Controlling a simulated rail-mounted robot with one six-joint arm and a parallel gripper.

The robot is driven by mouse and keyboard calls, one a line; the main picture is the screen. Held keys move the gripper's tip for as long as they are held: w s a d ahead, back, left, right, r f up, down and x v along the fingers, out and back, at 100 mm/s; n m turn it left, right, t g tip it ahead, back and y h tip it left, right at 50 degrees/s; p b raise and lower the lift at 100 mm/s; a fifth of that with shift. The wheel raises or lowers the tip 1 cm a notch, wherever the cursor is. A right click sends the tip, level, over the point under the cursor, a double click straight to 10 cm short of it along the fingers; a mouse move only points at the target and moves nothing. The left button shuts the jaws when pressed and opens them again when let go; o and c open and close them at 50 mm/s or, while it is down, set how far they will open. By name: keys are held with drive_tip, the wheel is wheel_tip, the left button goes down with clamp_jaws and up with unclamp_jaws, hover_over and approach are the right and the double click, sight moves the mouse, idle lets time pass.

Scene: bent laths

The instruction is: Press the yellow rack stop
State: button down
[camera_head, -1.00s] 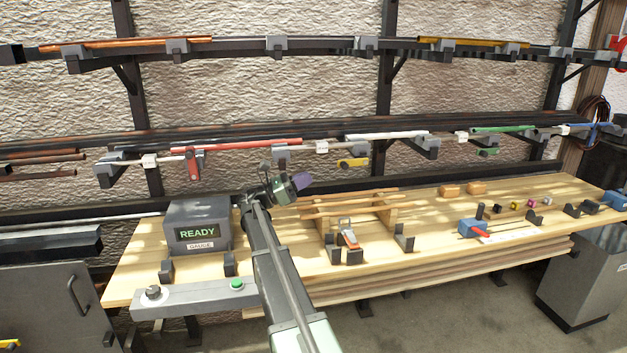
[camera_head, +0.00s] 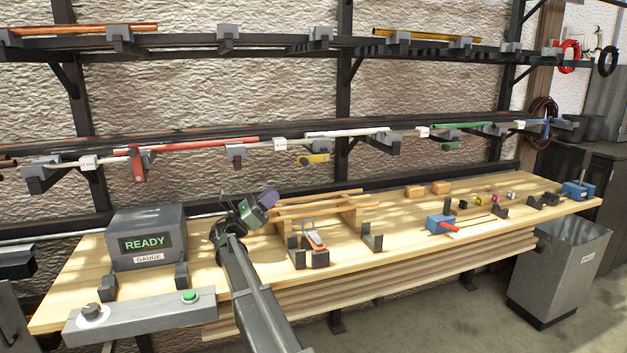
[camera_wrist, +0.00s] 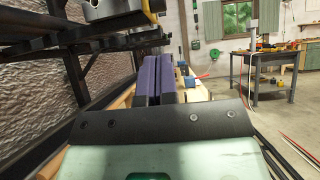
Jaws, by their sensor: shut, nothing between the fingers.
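The yellow rack stop (camera_head: 314,159) is a small yellow lever hanging under the lower rack rail in the head view, near the middle. My gripper (camera_head: 269,198) is shut and empty, with purple fingers. It is below and left of the yellow stop in the head view, apart from it in the picture. The wrist view shows the purple fingers (camera_wrist: 153,82) together, pointing along the bench. A yellow-edged part shows at the top of the wrist view, cut off by the frame; I cannot tell if it is the stop.
A red stop (camera_head: 137,164) and a green stop (camera_head: 450,146) hang on the same rail. The bench (camera_head: 400,215) holds a gauge box (camera_head: 146,240) reading READY, wooden supports (camera_head: 352,212) beside my gripper and a blue clamp (camera_head: 440,225). A metal bin (camera_head: 560,275) stands right.

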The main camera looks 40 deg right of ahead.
sight(306, 165)
drive_tip(key=p+x, duration=0.5)
drive_tip(key=x, duration=0.4)
drive_tip(key=shift+w+a+r+p, duration=0.1)
drive_tip(key=shift+a+r+p, duration=0.05)
drive_tip(key=shift+p, duration=0.15)
drive_tip(key=shift+s+d+r, duration=0.15)
drive_tip(key=shift+s+d, duration=0.05)
drive_tip(key=shift+d, duration=0.35)
